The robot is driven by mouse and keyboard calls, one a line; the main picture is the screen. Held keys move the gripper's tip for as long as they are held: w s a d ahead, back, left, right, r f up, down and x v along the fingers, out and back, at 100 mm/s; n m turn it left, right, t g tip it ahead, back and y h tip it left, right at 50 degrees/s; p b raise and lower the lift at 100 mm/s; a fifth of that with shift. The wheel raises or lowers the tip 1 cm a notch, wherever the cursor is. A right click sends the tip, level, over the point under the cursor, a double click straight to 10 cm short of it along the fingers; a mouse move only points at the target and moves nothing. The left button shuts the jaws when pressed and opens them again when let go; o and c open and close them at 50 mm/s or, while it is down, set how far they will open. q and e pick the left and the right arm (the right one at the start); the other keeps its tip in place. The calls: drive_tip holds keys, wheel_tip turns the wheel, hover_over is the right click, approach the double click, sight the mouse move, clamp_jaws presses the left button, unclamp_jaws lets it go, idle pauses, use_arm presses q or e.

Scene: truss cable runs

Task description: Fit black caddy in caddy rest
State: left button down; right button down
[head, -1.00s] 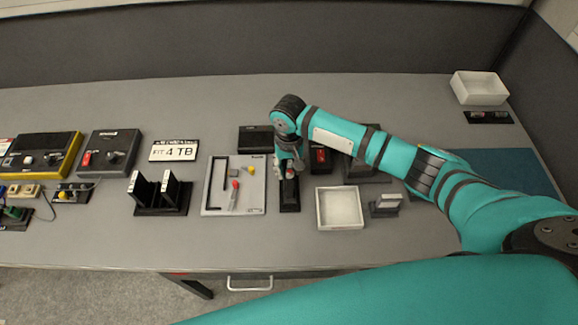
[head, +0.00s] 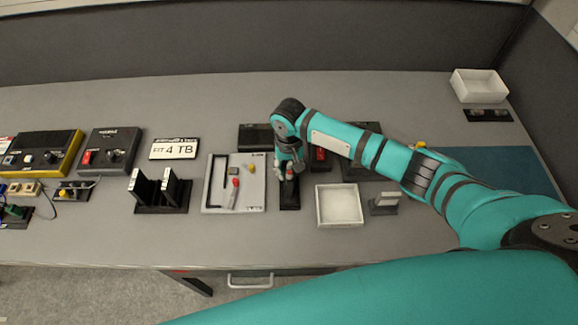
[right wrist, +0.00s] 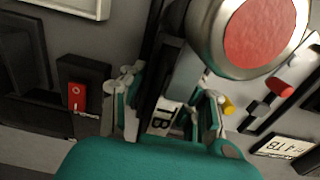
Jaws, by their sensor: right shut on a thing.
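My right gripper (head: 290,174) is over a narrow black base (head: 289,198), right of the grey tray. In the right wrist view, its fingers (right wrist: 166,108) are shut on the black caddy (right wrist: 150,75), a dark slab with a pale label ending in "TB". The narrow base may be the caddy rest; the gripper hides part of it, and I cannot tell if the caddy touches it. A black rack (head: 160,209) further left holds two upright black caddies (head: 142,188) with pale edges. My left gripper is out of view.
A white box (head: 340,222) stands to the right, and a black box with a red switch (head: 320,158) is close by. A "4 TB" sign (head: 175,149) stands behind the rack. A large red-faced round thing (right wrist: 265,30) fills the wrist view's upper right.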

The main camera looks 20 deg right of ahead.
idle(0.3)
drive_tip(key=c, duration=0.6)
unclamp_jaws()
drive_tip(key=shift+f, duration=0.1)
wheel_tip(320, 180, up, 8)
drive_tip(key=p, duration=0.8)
drive_tip(key=shift+f+p, duration=0.2)
drive_tip(key=shift+p, duration=0.2)
idle(0.4)
